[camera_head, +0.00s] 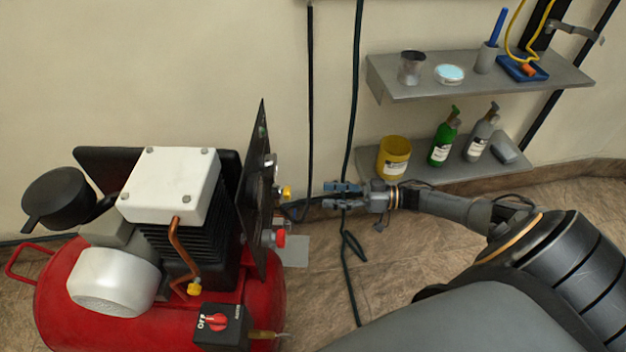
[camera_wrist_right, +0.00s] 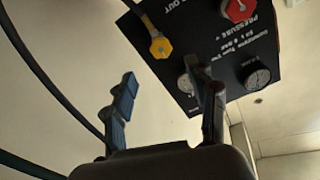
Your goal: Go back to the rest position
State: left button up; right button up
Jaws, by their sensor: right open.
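My right gripper (camera_head: 343,194) is open and empty in the head view, reaching in from the right with its fingers pointing left. Its fingers stand apart in the right wrist view (camera_wrist_right: 168,110), with nothing between them. The compressor's dark panel (camera_head: 256,195) is left of the gripper, seen nearly edge-on in the head view. In the right wrist view the panel (camera_wrist_right: 215,50) shows a yellow knob (camera_wrist_right: 160,47), a red knob (camera_wrist_right: 238,10) and gauges beyond the fingertips. I cannot tell how large the gap to the panel is. My left gripper is not in view.
A red compressor tank (camera_head: 60,300) with a white box (camera_head: 170,183) on top fills the left. Two wall shelves (camera_head: 480,82) (camera_head: 445,172) at the right hold bottles and containers. Dark hoses (camera_head: 350,110) hang down the wall near my right gripper. Tiled floor (camera_head: 385,275) is open below it.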

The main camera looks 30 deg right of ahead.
jog(key=shift+v, duration=0.95)
jog(key=w+a+f+m+t+h, duration=0.2)
jog(key=a+f+m+t+h, duration=0.1)
jog(key=a+f+h, duration=0.55)
jog(key=s+a+f+m+g+h, duration=0.2)
jog(key=s+a+f+g+h, duration=0.35)
jog(key=s+f, duration=0.4)
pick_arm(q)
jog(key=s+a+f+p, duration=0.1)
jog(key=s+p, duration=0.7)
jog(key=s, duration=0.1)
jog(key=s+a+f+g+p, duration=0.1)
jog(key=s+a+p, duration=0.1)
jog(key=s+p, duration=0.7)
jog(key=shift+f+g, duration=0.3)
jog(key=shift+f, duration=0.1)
pick_arm(e)
jog(key=s+f+g, duration=0.3)
jog(key=s, duration=1.2)
jog(key=s+f+g, duration=0.3)
jog(key=s+g, duration=0.1)
jog(key=s, duration=1.1)
jog(key=shift+s+f, duration=0.25)
jog(key=shift+s, duration=0.1)
